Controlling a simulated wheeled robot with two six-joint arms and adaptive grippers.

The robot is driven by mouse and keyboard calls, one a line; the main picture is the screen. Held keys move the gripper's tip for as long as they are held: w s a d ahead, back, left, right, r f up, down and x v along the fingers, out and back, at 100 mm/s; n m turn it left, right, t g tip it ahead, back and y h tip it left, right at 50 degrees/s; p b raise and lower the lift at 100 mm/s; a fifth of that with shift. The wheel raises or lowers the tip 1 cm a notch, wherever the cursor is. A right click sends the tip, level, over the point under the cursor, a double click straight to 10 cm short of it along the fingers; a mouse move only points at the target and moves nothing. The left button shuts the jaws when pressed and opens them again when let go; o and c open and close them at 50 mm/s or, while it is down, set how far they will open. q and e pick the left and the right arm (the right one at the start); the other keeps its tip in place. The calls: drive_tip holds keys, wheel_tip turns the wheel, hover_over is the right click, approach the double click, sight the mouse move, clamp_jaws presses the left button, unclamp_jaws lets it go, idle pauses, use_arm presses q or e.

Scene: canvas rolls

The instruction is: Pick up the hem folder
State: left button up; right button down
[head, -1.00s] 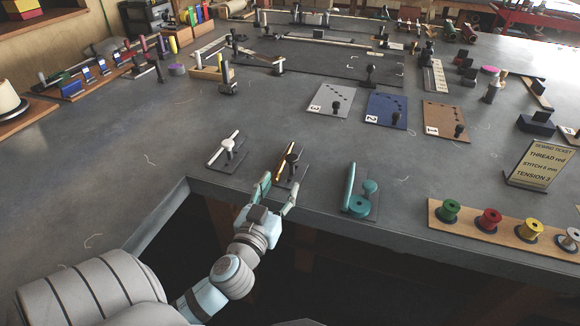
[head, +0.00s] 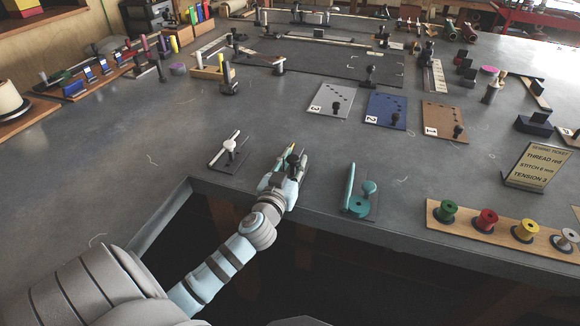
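Three small tools on dark plates stand near the table's front edge. The middle one, with a brass-coloured strip and a black knob (head: 293,158), is partly hidden by my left gripper (head: 289,162). The gripper's fingers are apart, one on each side of the knob; contact is not clear. To the left is a tool with a white bar and white knob (head: 229,146). To the right is a teal tool with an upright bar and round discs (head: 358,202). No label shows which one is the hem folder. My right gripper is not in view.
A sewing ticket sign (head: 538,167) and a wooden rack of thread spools (head: 487,222) stand at the right. Numbered grey (head: 331,101), blue (head: 386,112) and brown (head: 446,121) boards lie behind the tools. The table left of the white tool is clear.

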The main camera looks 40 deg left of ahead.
use_arm(q)
clamp_jaws()
